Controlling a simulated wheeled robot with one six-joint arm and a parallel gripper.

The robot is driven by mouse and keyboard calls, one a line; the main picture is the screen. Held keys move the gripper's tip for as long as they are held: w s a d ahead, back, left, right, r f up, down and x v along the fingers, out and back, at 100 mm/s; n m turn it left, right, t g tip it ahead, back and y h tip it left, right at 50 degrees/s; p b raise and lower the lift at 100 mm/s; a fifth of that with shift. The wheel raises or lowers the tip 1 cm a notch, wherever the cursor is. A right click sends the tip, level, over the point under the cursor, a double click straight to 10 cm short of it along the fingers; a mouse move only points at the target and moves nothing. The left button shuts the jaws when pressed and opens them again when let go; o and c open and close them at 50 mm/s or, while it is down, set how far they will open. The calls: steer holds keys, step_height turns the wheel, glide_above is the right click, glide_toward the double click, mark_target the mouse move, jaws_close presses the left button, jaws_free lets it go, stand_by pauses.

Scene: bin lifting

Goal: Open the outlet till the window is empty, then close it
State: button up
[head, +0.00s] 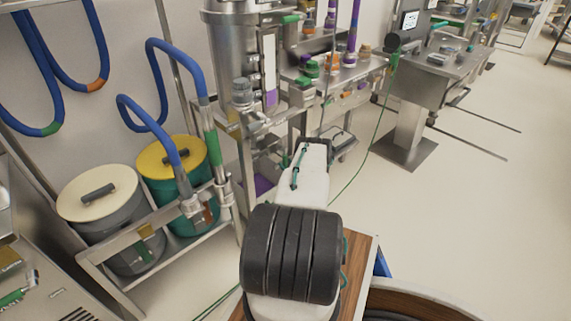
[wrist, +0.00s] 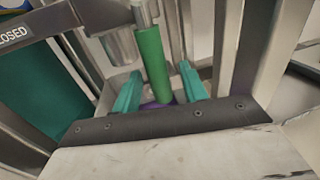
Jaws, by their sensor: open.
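My gripper (wrist: 160,84) is open in the wrist view, with teal fingers spread. A green cylindrical grip (wrist: 152,62) on a metal rod shows between them; I cannot tell whether it touches either finger. A sign (wrist: 12,35) at the upper left reads "OSED", its start cut off. In the head view the steel vessel (head: 226,50) stands beyond my arm. Its tall narrow window (head: 269,66) is pale above, with purple (head: 270,98) at the bottom. My gripper and the outlet cannot be made out clearly in the head view.
A purple patch (head: 262,184) shows low beneath the vessel. Two lidded drums, yellow (head: 170,155) and cream (head: 90,190), stand on a steel rack at left with blue hoses. A cluttered bench (head: 350,70) is behind. Open floor (head: 470,190) lies right.

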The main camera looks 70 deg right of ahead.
steer(key=v, duration=0.6)
stand_by(0.4)
